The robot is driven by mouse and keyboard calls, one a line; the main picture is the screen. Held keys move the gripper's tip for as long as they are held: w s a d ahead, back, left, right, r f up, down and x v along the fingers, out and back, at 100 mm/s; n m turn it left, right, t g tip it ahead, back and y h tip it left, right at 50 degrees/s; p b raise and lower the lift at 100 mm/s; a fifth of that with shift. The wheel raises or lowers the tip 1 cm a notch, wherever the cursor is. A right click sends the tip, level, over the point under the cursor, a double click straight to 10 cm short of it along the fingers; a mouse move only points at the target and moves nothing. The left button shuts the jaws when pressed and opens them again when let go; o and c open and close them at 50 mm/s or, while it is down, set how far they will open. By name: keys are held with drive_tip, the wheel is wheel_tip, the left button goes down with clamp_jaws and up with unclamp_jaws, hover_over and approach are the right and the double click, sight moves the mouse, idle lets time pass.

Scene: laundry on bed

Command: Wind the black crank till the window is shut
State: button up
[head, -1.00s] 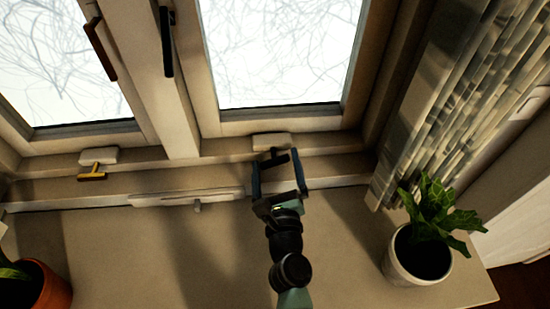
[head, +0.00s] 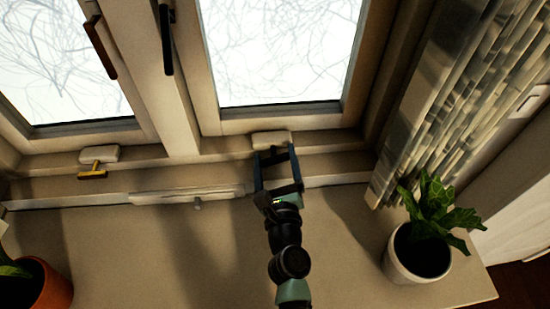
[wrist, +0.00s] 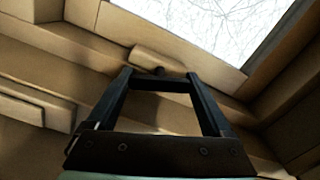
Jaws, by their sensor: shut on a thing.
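The black crank (head: 272,151) sits at a pale housing on the sill-side frame below the right window (head: 280,50). In the wrist view the crank (wrist: 160,73) shows as a dark piece at the far end of my fingers, below its housing. My gripper (head: 275,152) reaches it from the front, with its two long dark fingers on either side. The gripper (wrist: 160,82) is shut on the crank's dark bar, which spans between the fingertips. The fingers partly hide the crank in the head view. I cannot tell how far the right window stands from its frame.
A brass crank (head: 92,172) sits below the left window (head: 60,70). A pale latch bar (head: 185,194) lies along the sill. A white pot with a plant (head: 420,255) stands right, an orange pot (head: 45,285) left. A curtain (head: 440,110) hangs at right.

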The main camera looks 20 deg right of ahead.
drive_tip(key=m, duration=0.4)
drive_tip(key=o, duration=1.1)
drive_tip(key=shift+o, duration=0.2)
drive_tip(key=b+v, duration=0.2)
drive_tip(key=v, duration=1)
drive_tip(key=shift+b, duration=0.4)
drive_tip(key=shift+s+a, duration=0.2)
drive_tip(key=shift+s, duration=0.3)
